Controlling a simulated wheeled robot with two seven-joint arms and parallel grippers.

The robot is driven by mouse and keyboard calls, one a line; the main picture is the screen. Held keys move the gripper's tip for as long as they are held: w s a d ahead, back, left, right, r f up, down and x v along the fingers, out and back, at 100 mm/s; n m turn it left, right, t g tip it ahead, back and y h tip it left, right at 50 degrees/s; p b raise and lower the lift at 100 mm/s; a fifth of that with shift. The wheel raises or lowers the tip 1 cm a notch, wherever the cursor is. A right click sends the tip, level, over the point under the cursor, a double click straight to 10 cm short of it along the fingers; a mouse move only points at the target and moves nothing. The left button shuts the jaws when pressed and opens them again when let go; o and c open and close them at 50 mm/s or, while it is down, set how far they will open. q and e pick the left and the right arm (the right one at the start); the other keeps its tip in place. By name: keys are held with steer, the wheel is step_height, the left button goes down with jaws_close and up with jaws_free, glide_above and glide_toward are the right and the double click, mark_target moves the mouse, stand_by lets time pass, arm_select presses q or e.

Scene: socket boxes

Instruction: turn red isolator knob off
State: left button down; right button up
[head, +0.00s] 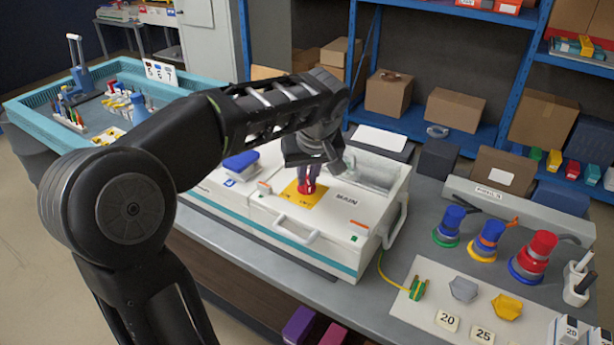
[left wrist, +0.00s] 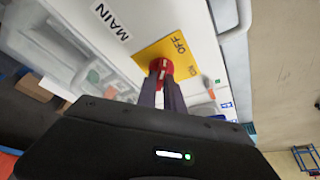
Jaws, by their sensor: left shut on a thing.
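The red isolator knob (left wrist: 160,68) sits on a yellow plate (left wrist: 178,48) marked OFF and ON, on a white box lid labelled MAIN. In the head view the yellow plate (head: 291,194) shows under my left gripper (head: 308,186), which reaches down onto the red knob from above. In the left wrist view the fingers of my left gripper (left wrist: 164,86) are closed around the knob. A white mark shows on the knob, but its exact pointing is hard to tell. The box (head: 340,225) stands on the grey bench. My right gripper is not in view.
A blue-lidded part (head: 240,162) lies left of the plate. Blue, yellow and red sockets (head: 535,255) stand at the right. Cardboard boxes (head: 389,93) fill the blue shelf behind.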

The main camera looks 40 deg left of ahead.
arm_select(q)
steer(key=c, duration=1.5)
jaws_free()
steer(key=shift+o, duration=0.2)
steer(key=v, duration=0.7)
steer(key=shift+r, duration=0.35)
steer(key=shift+s+d, duration=0.1)
steer(key=shift+s, duration=0.05)
